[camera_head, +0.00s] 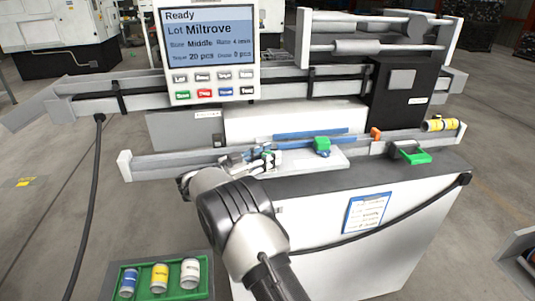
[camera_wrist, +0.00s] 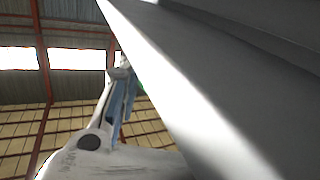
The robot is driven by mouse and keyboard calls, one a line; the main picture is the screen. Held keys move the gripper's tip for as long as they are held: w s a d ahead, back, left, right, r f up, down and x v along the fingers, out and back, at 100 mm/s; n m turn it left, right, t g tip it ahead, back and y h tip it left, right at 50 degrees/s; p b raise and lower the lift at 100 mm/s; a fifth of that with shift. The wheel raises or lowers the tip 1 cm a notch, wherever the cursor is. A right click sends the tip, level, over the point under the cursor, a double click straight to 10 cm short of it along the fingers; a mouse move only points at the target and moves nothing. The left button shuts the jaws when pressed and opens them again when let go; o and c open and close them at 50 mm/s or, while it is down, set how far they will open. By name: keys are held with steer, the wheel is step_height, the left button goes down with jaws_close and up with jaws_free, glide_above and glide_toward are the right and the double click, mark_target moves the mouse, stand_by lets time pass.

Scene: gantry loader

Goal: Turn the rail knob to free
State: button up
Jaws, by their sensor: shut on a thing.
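My gripper (camera_head: 266,160) is at the near rail (camera_head: 165,165) of the loader, left of a green block (camera_head: 322,145) on the rail. It is shut on a small green piece, which I take to be the rail knob (camera_head: 270,154). The fingers hide most of the knob, so its setting cannot be read. In the wrist view my gripper (camera_wrist: 124,88) shows from the side against a large grey surface, with a sliver of green beside its tips.
A display panel (camera_head: 208,48) stands behind the rail. An orange piece (camera_head: 375,134), a green tray (camera_head: 412,156) and a yellow cylinder (camera_head: 438,125) sit at the right. A green crate (camera_head: 145,291) with several cans is at lower left. A cable hangs across the cabinet front.

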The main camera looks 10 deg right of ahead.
steer(key=shift+w+d+r+m+g+h, duration=0.1)
steer(key=shift+r+m+g+h, duration=0.15)
steer(key=shift+m+g, duration=0.4)
steer(key=o, duration=1.1)
steer(key=shift+f, duration=0.15)
steer(key=v, duration=1.2)
